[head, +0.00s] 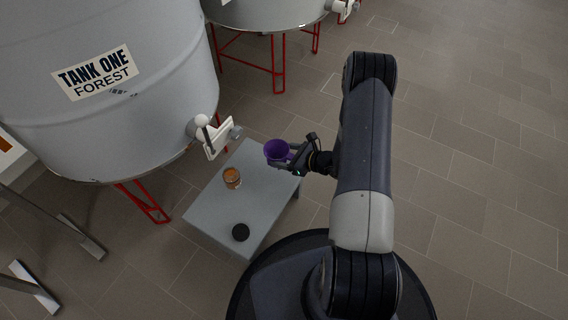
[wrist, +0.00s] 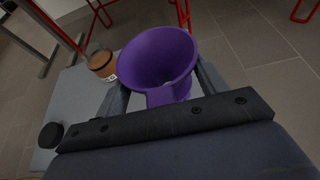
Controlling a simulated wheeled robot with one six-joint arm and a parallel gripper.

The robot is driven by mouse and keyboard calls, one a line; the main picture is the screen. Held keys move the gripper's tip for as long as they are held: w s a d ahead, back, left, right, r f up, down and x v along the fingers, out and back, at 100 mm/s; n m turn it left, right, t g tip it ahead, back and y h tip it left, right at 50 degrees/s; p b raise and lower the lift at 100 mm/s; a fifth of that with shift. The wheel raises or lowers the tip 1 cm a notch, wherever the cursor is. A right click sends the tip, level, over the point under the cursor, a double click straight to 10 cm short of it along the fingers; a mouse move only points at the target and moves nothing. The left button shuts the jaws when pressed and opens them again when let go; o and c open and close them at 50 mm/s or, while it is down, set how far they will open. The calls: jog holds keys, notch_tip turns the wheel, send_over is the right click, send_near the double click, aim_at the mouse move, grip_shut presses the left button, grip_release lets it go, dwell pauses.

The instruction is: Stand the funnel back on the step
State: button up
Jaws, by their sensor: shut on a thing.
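The purple funnel (head: 277,150) is in my gripper (head: 289,157), at the upper right part of the grey step (head: 208,205). In the wrist view the funnel (wrist: 158,62) sits between both fingers, its wide mouth facing up and towards the camera. My gripper (wrist: 155,95) is shut on it. The funnel's lower end is hidden, so I cannot tell whether it touches the step.
An amber jar (head: 232,177) with a label and a black round lid (head: 240,232) stand on the step. A large grey tank (head: 110,80) with a white valve (head: 212,137) rises beside it. Open tiled floor (head: 470,170) lies to the right.

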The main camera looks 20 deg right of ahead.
aim_at(285, 161)
jog(key=shift+f+b, duration=0.65)
jog(key=shift+f, duration=1.15)
jog(key=shift+f, duration=0.1)
jog(key=shift+f+b, duration=0.15)
jog(key=shift+b, duration=0.15)
jog(key=o, duration=1.1)
jog(key=shift+c, duration=0.2)
jog(key=shift+s+d+r+p, duration=0.1)
jog(key=shift+d+r+p, duration=0.1)
jog(key=shift+r+p, duration=0.3)
jog(key=p+v, duration=0.3)
jog(key=v, duration=0.8)
jog(key=shift+s+d, duration=0.2)
jog(key=shift+s, duration=0.05)
jog(key=shift+f, duration=0.15)
